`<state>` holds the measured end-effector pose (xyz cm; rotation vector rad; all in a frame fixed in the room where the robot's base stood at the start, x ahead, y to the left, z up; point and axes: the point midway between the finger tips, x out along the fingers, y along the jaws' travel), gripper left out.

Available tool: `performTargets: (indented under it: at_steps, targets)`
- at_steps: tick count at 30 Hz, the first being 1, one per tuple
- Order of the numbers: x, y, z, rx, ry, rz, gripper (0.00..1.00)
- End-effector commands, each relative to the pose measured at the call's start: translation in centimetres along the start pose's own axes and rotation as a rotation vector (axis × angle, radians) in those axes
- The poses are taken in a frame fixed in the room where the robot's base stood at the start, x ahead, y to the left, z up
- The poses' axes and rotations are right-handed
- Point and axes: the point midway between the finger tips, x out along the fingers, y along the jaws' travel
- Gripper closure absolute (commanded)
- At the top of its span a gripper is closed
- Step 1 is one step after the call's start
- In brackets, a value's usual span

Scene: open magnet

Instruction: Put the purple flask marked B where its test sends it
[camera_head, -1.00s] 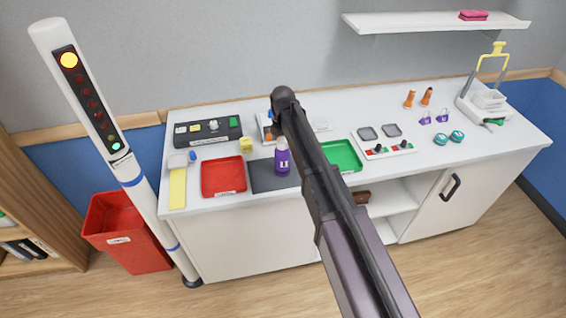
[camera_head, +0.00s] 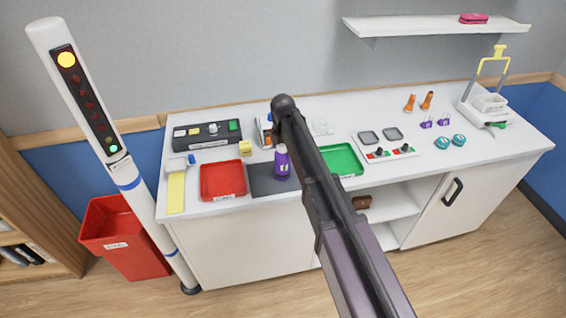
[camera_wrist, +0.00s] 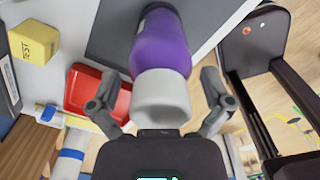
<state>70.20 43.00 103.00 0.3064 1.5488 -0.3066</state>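A purple flask (camera_head: 282,166) with a pale cap stands upright on the dark mat (camera_head: 262,187) near the counter's front edge; I cannot read a letter on it. In the wrist view the flask (camera_wrist: 161,45) points its grey-white cap at my gripper (camera_wrist: 163,85). The fingers are spread either side of the cap, with gaps showing. In the head view my arm hides the gripper. A red tray (camera_head: 222,194) lies left of the mat and a green tray (camera_head: 350,160) lies right of it. A yellow block (camera_head: 245,147) marked TEST in the wrist view (camera_wrist: 33,42) stands behind the mat.
A dark panel (camera_head: 205,140) stands at the back left. A lamp column (camera_head: 85,100) with lit lamps and a red bin (camera_head: 120,240) stand left of the counter. Two orange items (camera_head: 410,103), two small purple items (camera_head: 427,123) and teal pieces (camera_head: 442,143) stand at right.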

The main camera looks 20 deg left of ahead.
Motion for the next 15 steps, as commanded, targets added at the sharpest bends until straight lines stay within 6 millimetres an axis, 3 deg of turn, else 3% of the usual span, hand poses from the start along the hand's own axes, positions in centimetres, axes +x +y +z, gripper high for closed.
performTargets:
  at_steps: [1, 7, 8, 15]
  targets:
    - [0.0, -0.01, 0.01, 0.0, 0.0, 0.0, 0.18]
    - [0.01, -0.01, 0.01, 0.0, 0.0, 0.0, 0.77]
    - [0.01, -0.01, 0.01, 0.0, 0.0, 0.0, 0.81]
    - [0.03, -0.01, 0.02, 0.0, 0.0, 0.0, 0.81]
